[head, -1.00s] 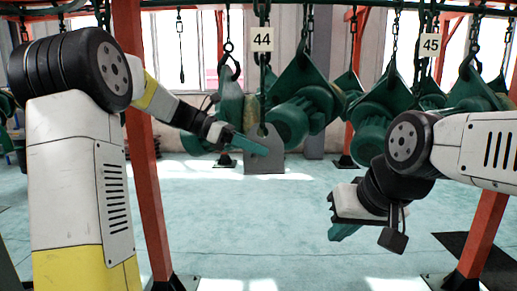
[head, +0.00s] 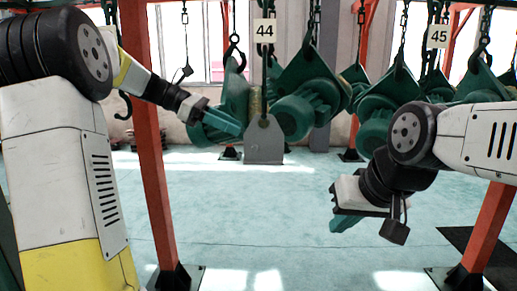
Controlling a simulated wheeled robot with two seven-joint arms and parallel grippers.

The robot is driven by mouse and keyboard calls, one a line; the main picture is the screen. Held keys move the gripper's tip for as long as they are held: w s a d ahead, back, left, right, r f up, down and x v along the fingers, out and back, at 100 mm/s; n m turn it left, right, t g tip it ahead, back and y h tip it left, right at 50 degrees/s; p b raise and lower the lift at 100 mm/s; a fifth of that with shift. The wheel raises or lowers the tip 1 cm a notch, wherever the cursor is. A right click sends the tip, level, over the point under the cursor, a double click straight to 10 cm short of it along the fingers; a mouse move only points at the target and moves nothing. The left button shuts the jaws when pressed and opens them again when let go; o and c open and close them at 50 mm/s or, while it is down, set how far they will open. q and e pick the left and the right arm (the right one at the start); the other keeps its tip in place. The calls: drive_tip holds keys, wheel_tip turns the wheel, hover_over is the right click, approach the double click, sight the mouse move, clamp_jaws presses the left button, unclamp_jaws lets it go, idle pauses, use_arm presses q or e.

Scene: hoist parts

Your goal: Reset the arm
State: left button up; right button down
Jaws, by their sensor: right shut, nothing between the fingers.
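My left arm comes in from the left and reaches toward the middle. My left gripper (head: 222,122) has teal fingers pointing right, in front of a green hoist part and left of a grey metal block (head: 264,143). I cannot tell from this angle whether its fingers are open. My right arm comes in from the right and bends down. My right gripper (head: 343,222) is shut, with its teal fingers pointing down-left over clear floor. It holds nothing.
Green hoist parts (head: 307,87) hang from chains in a row, with number tags 44 (head: 265,31) and 45 (head: 437,36). Red posts stand at left (head: 150,170) and right (head: 486,228). The pale teal floor (head: 250,215) between them is clear.

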use_arm(q)
drive_tip(key=s+a+f+m+t+y, duration=0.2)
drive_tip(key=s+f+m+y, duration=0.3)
drive_tip(key=s+m, duration=0.4)
drive_tip(key=s+a+f+m+t+y, duration=0.2)
drive_tip(key=s+f+m+y, duration=0.3)
drive_tip(key=s, duration=0.8)
wheel_tip(320, 180, down, 3)
drive_tip(key=m+t, duration=0.1)
drive_tip(key=m, duration=0.3)
drive_tip(key=shift+a+f, duration=0.15)
